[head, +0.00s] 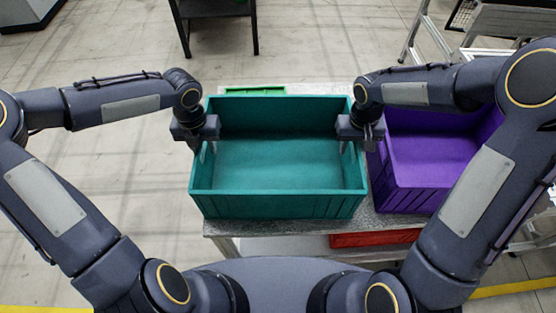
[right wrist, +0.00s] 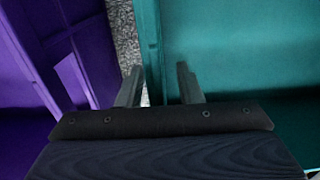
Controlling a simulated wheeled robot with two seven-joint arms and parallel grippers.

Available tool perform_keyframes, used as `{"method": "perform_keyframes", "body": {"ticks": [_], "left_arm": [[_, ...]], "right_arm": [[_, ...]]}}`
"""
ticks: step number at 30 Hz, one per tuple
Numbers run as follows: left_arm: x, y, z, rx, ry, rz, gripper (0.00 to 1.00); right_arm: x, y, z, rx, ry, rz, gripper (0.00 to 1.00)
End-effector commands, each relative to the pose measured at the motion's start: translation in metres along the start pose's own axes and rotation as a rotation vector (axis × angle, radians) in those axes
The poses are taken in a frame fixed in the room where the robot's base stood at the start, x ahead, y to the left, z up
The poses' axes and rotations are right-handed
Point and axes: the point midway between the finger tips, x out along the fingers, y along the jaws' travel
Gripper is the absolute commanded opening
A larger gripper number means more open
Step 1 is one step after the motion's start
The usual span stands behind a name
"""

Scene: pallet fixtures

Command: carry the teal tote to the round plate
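The teal tote (head: 280,206) stands upright and empty on a grey speckled table top, in the middle of the head view. My left gripper (head: 204,146) is at its left wall, with fingers apart on either side of the rim. My right gripper (head: 358,146) is at its right wall. In the right wrist view, my right gripper's fingers (right wrist: 160,88) are open, with the wall of the teal tote (right wrist: 151,50) between them and a gap on the inner side. I cannot make out a round plate in either view.
A purple tote (head: 405,200) stands close to the right of the teal one. A green edge (head: 255,91) shows behind it. A red tote (head: 375,239) is on the lower shelf. A dark table (head: 215,8) and a metal ladder (head: 430,35) stand further back. Floor at left is clear.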

Motion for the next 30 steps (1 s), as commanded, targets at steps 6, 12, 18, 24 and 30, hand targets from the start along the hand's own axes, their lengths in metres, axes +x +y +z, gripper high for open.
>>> {"method": "perform_keyframes", "body": {"ticks": [6,12,18,24,30], "left_arm": [[0.0010,0.0001,0.0001,-0.001,-0.001,0.000,0.33],[0.0008,0.0001,0.0001,-0.001,-0.001,0.000,0.14],[0.0006,0.0002,0.0002,-0.001,-0.001,0.000,0.00],[0.0005,0.0002,0.0003,-0.001,-0.001,0.000,0.00],[0.0004,0.0003,0.0004,-0.002,-0.001,0.000,0.00]], "right_arm": [[0.0011,0.0002,0.0001,0.001,0.000,0.000,0.33],[0.0009,0.0001,0.0001,0.001,0.000,0.000,0.14],[0.0008,0.0001,0.0000,0.001,0.000,0.000,0.00],[0.0007,0.0001,0.0000,0.001,0.000,0.000,0.00],[0.0006,0.0002,0.0000,0.001,0.000,0.000,0.00]]}}
